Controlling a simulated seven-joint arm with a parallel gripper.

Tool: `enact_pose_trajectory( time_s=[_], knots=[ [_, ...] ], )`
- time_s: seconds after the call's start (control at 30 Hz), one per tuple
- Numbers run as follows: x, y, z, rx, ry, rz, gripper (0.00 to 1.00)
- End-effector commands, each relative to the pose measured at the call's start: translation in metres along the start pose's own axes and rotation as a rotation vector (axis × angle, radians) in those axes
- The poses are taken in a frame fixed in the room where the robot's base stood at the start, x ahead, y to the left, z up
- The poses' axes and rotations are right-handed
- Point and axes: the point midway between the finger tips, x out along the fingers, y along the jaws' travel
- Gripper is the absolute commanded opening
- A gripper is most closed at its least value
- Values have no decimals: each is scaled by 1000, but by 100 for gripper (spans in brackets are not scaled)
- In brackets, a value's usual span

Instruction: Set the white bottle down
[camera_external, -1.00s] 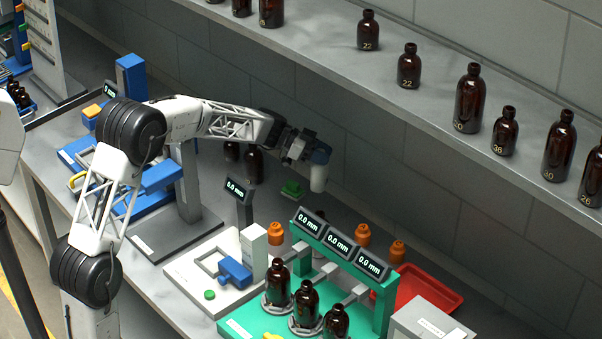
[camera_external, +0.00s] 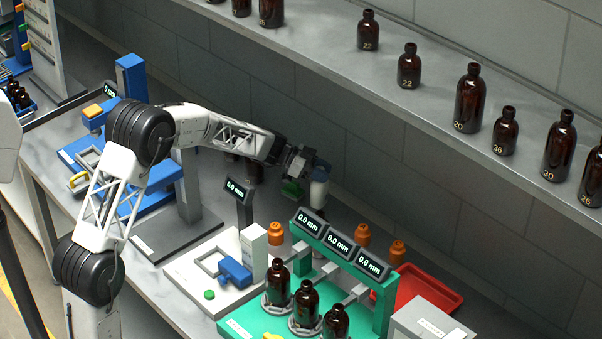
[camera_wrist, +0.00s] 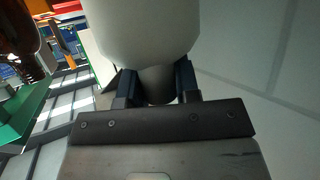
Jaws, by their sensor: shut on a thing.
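The white bottle (camera_external: 318,193) is in my gripper (camera_external: 310,170), near the back wall in the external view. In the wrist view the white bottle (camera_wrist: 150,35) fills the top middle, and the two dark fingers of my gripper (camera_wrist: 154,85) close on its narrower part from both sides. The bottle looks roughly upright in the external view. I cannot tell whether its base touches the bench.
Amber bottles (camera_external: 306,303) stand in a green fixture (camera_external: 240,326) at the front. Orange caps (camera_external: 276,234) and a red tray (camera_external: 430,288) are nearby. A shelf (camera_external: 430,100) with amber bottles runs above the bench. A small display (camera_external: 237,190) stands left of my gripper.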

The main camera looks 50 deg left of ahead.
Motion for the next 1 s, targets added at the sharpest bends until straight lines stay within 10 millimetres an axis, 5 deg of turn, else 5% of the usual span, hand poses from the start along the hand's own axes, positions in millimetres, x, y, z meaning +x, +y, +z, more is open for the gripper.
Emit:
enact_pose_trajectory(
  time_s=[0.33, 0.83, 0.87, 1.0],
  knots=[
    [12, 0, 30, -2, 0, 0, 0],
    [14, 0, 36, -1, 0, 0, 0],
    [15, 0, 36, -1, 0, 0, 31],
    [14, 0, 36, -1, 0, 0, 53]
  ],
)
